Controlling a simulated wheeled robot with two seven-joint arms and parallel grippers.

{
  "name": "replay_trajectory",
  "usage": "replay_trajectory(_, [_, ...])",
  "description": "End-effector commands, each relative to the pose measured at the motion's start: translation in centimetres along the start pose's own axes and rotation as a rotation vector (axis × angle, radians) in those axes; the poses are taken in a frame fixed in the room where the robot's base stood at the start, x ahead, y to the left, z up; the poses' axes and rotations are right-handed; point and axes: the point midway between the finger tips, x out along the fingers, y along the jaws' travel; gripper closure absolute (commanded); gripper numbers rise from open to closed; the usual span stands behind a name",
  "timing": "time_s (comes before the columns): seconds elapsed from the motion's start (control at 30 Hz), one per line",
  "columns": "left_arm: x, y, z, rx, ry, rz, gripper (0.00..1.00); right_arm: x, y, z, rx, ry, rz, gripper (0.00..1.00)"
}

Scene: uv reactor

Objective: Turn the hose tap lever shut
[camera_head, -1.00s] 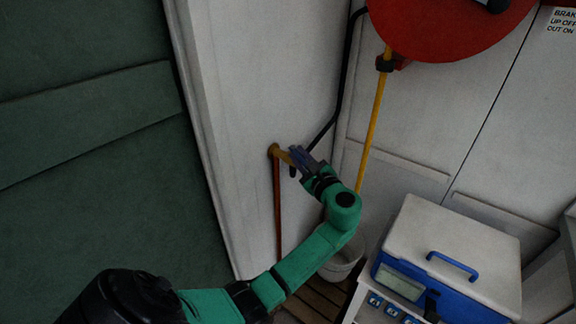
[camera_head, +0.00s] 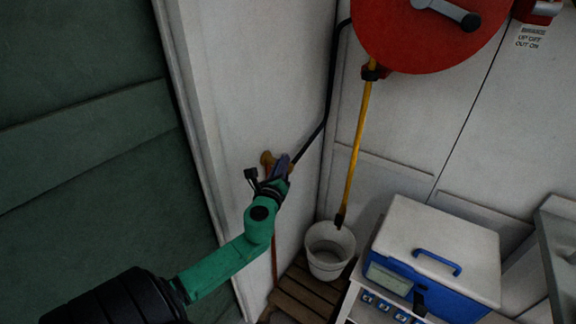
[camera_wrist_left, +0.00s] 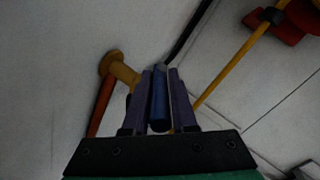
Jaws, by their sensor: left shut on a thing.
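The hose tap sticks out of the white wall; its brass body (camera_head: 267,158) shows just beyond my left gripper. In the left wrist view the brass body (camera_wrist_left: 119,68) is at the left of the fingers. A blue lever (camera_wrist_left: 159,100) lies between the two purple fingers there. My left gripper (camera_head: 284,163) is shut on this lever, and its fingers (camera_wrist_left: 160,88) hide part of it. In the head view the fingers and wrist cover most of the tap. My right gripper is in neither view.
A red hose reel (camera_head: 425,35) hangs at the upper right, with a yellow hose (camera_head: 357,140) hanging down to a white bucket (camera_head: 329,262). A blue and white box (camera_head: 440,250) stands at the right. A copper pipe (camera_wrist_left: 101,103) runs below the tap. A green panel (camera_head: 80,130) is at the left.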

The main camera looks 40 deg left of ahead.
Motion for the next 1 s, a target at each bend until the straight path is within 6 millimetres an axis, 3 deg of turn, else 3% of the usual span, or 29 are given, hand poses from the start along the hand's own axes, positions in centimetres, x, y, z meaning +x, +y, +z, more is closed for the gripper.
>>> replay_trajectory(0.47, [0.1, 0.0, 0.8, 0.001, -0.006, -0.016, 1.00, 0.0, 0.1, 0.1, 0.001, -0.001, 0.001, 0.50])
replay_trajectory(0.5, [0.1, 0.0, 0.8, 0.001, -0.006, -0.015, 0.67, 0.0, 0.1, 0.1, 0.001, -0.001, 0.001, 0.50])
replay_trajectory(0.57, [0.1, 0.1, 0.8, 0.000, -0.005, -0.015, 0.50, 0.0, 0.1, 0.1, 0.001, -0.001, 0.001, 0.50])
replay_trajectory(0.87, [-0.1, 0.3, 0.5, 0.000, 0.001, -0.011, 0.50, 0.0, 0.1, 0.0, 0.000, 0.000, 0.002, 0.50])
replay_trajectory(1.0, [-1.0, 0.4, 0.2, -0.001, 0.004, -0.010, 0.50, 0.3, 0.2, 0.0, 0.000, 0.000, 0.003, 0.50])
